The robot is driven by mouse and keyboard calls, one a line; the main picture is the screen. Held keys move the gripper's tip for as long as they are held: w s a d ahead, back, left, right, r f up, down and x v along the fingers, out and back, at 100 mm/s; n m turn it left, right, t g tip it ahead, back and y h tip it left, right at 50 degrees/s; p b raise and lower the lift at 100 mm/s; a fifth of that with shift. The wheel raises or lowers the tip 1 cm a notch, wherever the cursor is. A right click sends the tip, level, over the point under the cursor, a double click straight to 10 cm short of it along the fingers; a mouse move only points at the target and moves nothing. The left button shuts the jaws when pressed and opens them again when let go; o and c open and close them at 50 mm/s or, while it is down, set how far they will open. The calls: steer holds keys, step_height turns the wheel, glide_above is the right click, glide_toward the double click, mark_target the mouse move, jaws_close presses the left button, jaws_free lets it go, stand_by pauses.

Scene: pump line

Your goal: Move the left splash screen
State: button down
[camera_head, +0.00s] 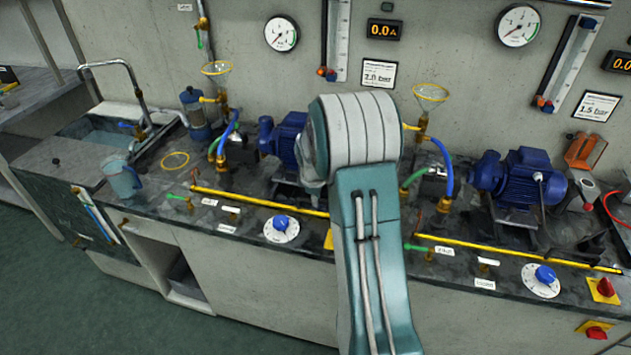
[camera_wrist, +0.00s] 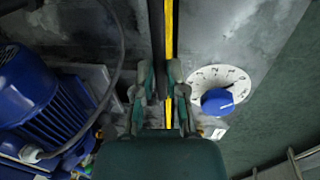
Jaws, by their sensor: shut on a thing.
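The left splash screen (camera_head: 255,201) shows as a long yellow strip along the front of the bench, left of my arm. Its right end is hidden behind my arm. In the wrist view the screen (camera_wrist: 169,30) is a narrow yellow and dark strip running up the picture. My gripper (camera_wrist: 160,82) is shut on this strip, with one finger on each side. In the head view my gripper is hidden behind my own arm. A similar yellow strip, the right splash screen (camera_head: 530,254), runs along the bench to the right.
A blue motor (camera_wrist: 40,100) is left of the gripper in the wrist view, with a dark cable nearby. A white dial with a blue knob (camera_wrist: 217,101) is close on the right. A jug (camera_head: 123,179) and sink (camera_head: 105,130) are at the bench's left end.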

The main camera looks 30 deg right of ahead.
steer(key=shift+s+f, duration=0.1)
steer(key=shift+f, duration=0.9)
steer(key=c, duration=0.7)
jaws_free()
steer(key=shift+d, duration=0.1)
steer(key=shift+r, duration=0.3)
steer(key=shift+s+a+r, duration=0.2)
steer(key=shift+a+r, duration=0.1)
steer(key=shift+r, duration=1.55)
steer(key=shift+s+a+r, duration=0.2)
steer(key=shift+a+r, duration=0.05)
steer(key=shift+r, duration=1.65)
steer(key=shift+s+a+r, duration=0.2)
steer(key=shift+a+r, duration=0.1)
steer(key=shift+r, duration=1.55)
